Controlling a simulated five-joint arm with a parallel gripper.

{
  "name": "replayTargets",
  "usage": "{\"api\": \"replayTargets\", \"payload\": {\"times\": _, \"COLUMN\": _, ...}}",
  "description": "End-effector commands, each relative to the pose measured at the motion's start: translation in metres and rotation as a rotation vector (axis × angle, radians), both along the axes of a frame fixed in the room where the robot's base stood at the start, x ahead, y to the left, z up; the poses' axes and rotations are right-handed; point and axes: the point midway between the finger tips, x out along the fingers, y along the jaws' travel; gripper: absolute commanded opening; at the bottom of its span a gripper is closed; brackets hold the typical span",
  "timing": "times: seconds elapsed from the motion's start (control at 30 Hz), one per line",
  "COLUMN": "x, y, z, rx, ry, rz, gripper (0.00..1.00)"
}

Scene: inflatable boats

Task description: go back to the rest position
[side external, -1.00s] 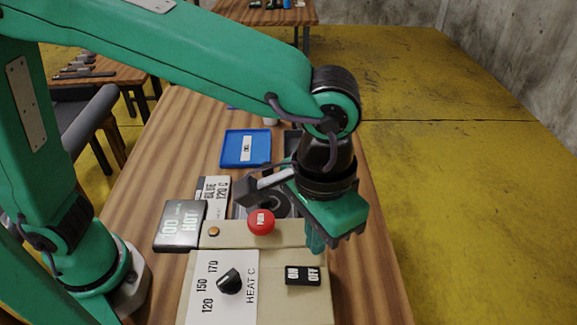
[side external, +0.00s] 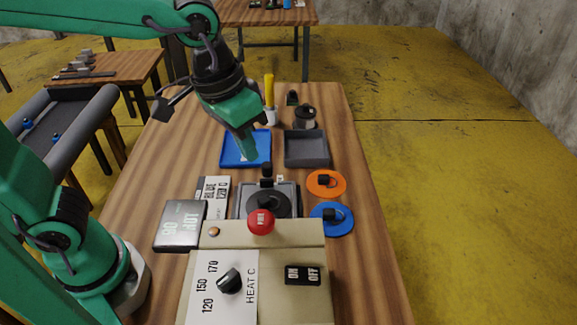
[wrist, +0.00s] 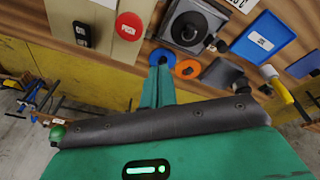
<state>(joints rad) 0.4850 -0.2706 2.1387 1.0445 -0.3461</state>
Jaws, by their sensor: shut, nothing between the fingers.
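My gripper (side external: 251,150) is green with a dark wrist. It is shut and empty, and in the side view it hangs in the air in front of the blue tray. The shut fingers also show in the wrist view (wrist: 158,86), pointing toward the bench. The beige control box (side external: 262,236) stands at the near end, with a red push button (side external: 261,221), a black dial (side external: 229,281) and an ON/OFF switch (side external: 303,274). Behind it is a grey-framed station (side external: 291,191) with a black disc (side external: 268,204). Nothing touches my gripper.
An orange disc (side external: 326,184) and a blue disc (side external: 332,219) lie at the right. The blue tray (side external: 232,149), a grey tray (side external: 307,151) and a yellow-handled tool (side external: 269,91) are farther back.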

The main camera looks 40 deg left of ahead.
Motion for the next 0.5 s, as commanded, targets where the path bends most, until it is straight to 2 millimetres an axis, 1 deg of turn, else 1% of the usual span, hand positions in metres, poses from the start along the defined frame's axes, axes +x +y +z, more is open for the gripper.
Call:
{"api": "replayTargets", "payload": {"times": 0.03, "x": -0.002, "y": 0.016, "z": 0.002, "rx": -0.005, "ry": -0.024, "rz": 0.020, "gripper": 0.00}}
{"api": "replayTargets", "payload": {"times": 0.2, "x": -0.012, "y": 0.062, "z": 0.004, "rx": -0.007, "ry": -0.100, "rz": 0.061, "gripper": 0.00}}
{"api": "replayTargets", "payload": {"times": 0.4, "x": -0.031, "y": 0.107, "z": 0.001, "rx": 0.011, "ry": -0.188, "rz": 0.110, "gripper": 0.00}}
{"api": "replayTargets", "payload": {"times": 0.5, "x": -0.041, "y": 0.125, "z": -0.002, "rx": 0.026, "ry": -0.227, "rz": 0.131, "gripper": 0.00}}
